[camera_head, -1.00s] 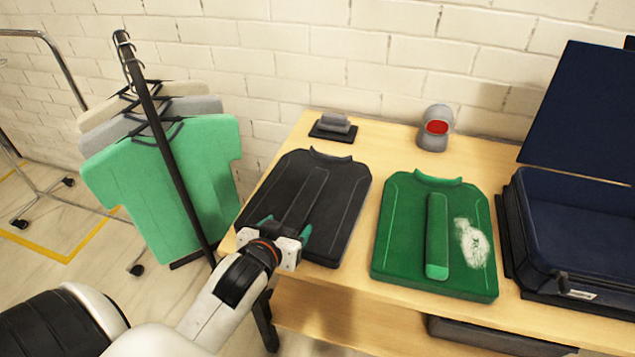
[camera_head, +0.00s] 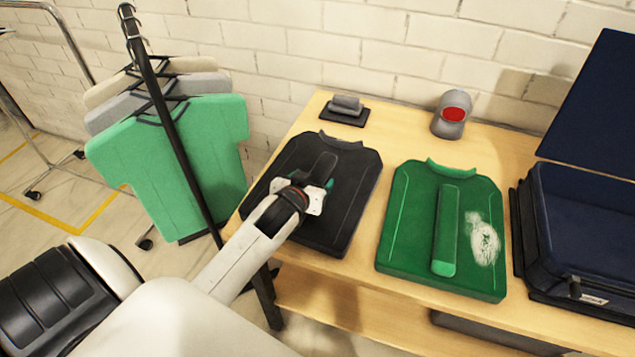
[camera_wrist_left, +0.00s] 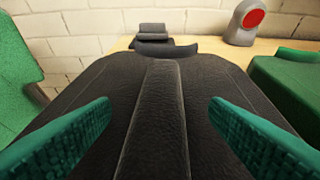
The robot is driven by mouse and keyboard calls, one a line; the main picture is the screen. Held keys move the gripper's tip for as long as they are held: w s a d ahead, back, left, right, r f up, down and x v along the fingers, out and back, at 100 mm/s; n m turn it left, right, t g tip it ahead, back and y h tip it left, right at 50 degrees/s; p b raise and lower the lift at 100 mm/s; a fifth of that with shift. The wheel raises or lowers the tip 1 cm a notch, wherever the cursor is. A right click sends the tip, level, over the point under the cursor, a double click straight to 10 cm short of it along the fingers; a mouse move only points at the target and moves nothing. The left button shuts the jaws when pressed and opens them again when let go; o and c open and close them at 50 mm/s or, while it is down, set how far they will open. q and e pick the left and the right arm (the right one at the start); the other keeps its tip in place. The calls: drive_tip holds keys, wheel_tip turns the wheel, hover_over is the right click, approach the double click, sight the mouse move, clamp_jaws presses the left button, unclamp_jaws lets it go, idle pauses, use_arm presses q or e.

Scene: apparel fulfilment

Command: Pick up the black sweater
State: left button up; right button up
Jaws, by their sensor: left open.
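The black sweater (camera_head: 345,200) lies folded flat on the wooden table, with a raised strip along its middle. It fills much of the left wrist view (camera_wrist_left: 208,110), where the raised strip (camera_wrist_left: 158,120) runs between my fingers. My left gripper (camera_head: 318,184) is over the middle of the sweater. Its two green fingers are wide apart, one on each side of the strip, and nothing is between them but the strip below or ahead. I cannot tell whether the fingertips touch the cloth. My right gripper is not in view.
A green sweater (camera_head: 410,220) with a white patch lies to the right. A dark blue open case (camera_head: 585,215) stands at the right end. A small grey stack (camera_head: 346,104) and a grey device with a red face (camera_head: 452,113) are behind. A clothes rack (camera_head: 165,115) stands left.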

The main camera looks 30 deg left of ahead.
use_arm(q)
drive_tip(key=x, duration=0.2)
drive_tip(key=shift+w+a+f, duration=0.1)
drive_tip(key=shift+w+f, duration=0.05)
drive_tip(key=shift+w, duration=0.2)
drive_tip(key=shift+s, duration=0.1)
drive_tip(key=c, duration=1.4)
drive_tip(key=shift+r, duration=0.25)
clamp_jaws()
